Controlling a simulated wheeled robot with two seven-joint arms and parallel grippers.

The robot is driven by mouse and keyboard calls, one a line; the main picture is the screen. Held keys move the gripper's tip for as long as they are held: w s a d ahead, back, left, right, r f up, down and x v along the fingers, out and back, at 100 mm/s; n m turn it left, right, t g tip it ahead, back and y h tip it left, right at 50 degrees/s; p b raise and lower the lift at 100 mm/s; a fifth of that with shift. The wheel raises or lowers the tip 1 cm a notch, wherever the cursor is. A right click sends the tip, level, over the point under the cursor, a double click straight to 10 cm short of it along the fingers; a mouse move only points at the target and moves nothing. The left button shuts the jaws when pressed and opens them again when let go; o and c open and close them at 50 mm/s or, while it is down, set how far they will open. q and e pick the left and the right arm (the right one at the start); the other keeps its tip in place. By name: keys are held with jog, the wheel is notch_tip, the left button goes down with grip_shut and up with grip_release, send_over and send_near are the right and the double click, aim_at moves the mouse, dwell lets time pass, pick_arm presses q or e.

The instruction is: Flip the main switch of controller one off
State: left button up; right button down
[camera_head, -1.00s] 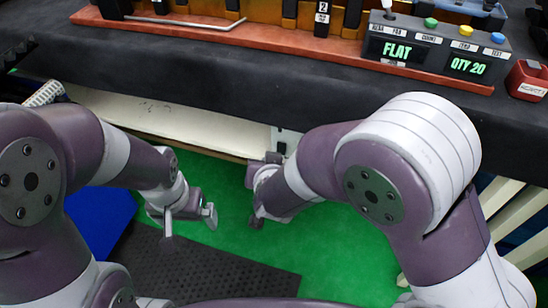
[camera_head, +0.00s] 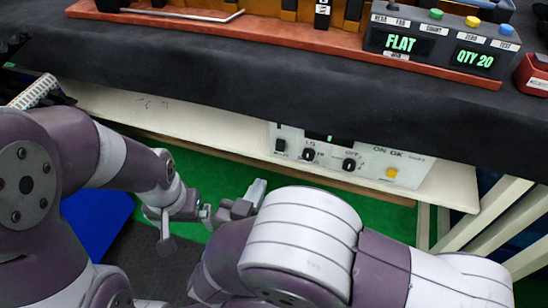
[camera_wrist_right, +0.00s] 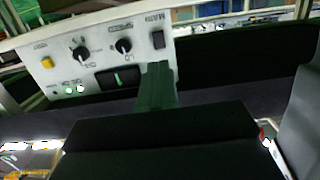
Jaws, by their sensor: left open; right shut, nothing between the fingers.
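A white control panel (camera_head: 350,155) hangs under the bench edge, its top partly hidden. I cannot read a controller number. Its black rocker switch (camera_head: 280,146) is at the left end; in the right wrist view the panel is turned over and this switch (camera_wrist_right: 157,39) is at the right, by a label reading like MAIN. I cannot tell its position. My right gripper (camera_head: 250,194) is shut and empty, in front of and below the switch, apart from it; its fingers (camera_wrist_right: 157,85) show in the wrist view. My left gripper (camera_head: 187,228) is open and empty, lower left.
The panel also has two black knobs (camera_head: 308,155), a yellow button (camera_head: 392,172) and a small green-lit display (camera_wrist_right: 117,78). The dark-covered bench (camera_head: 250,85) overhangs it. A counter box (camera_head: 440,42) stands on the bench. A cream ledge (camera_head: 180,120) runs left of the panel.

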aim_at(278, 149)
jog(key=b+x, duration=0.3)
jog(key=x, duration=0.7)
jog(key=shift+d+f+b, duration=0.1)
jog(key=shift+f+b, duration=0.05)
jog(key=shift+b, duration=0.25)
jog(key=shift+w+d, duration=0.1)
jog(key=shift+w, duration=0.45)
